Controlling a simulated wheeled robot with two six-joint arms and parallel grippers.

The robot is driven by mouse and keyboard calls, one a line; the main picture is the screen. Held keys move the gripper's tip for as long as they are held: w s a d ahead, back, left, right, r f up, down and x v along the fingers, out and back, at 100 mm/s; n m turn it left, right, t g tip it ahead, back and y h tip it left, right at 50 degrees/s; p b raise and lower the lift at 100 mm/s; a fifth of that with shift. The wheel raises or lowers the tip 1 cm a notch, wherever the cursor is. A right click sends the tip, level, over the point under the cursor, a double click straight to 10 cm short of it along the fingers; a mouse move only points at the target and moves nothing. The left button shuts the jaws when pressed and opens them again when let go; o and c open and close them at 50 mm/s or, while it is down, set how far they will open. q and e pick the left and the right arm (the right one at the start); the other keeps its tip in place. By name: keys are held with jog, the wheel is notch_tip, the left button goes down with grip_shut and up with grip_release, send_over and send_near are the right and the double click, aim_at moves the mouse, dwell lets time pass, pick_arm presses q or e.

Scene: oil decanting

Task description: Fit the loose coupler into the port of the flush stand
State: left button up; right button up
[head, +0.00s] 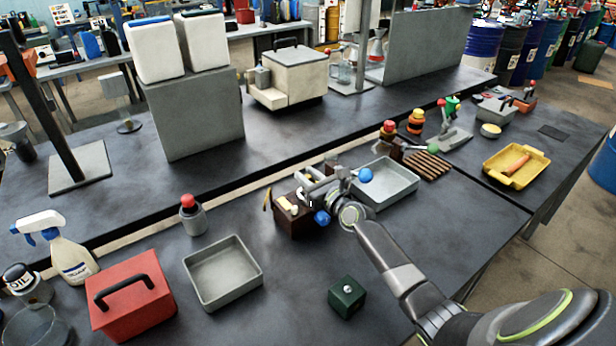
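My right gripper (322,187) reaches in from the lower right, over a dark brown box (296,224) near the middle of the table. Its fingers are small and overlap pale and metal parts at the box, so I cannot tell whether they are open or shut or hold anything. A blue ball (366,175) shows beside the wrist and another blue ball (322,217) at the box's front. I cannot pick out the loose coupler, or tell for sure which fixture is the flush stand or where its port is. My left gripper is out of view.
A grey tray (188,262) and a red toolbox (92,318) stand at the left, with a spray bottle (72,262). A dark green block (333,304) sits in front. Another metal tray (411,181) lies behind my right wrist. Bare tabletop surrounds the green block.

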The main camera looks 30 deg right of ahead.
jog(key=shift+o, duration=1.1)
jog(key=shift+r, duration=0.15)
jog(key=shift+s, duration=0.2)
jog(key=s+d+p, duration=0.2)
jog(key=s, duration=0.9)
jog(key=shift+s+p, duration=0.25)
jog(key=shift+p, duration=0.05)
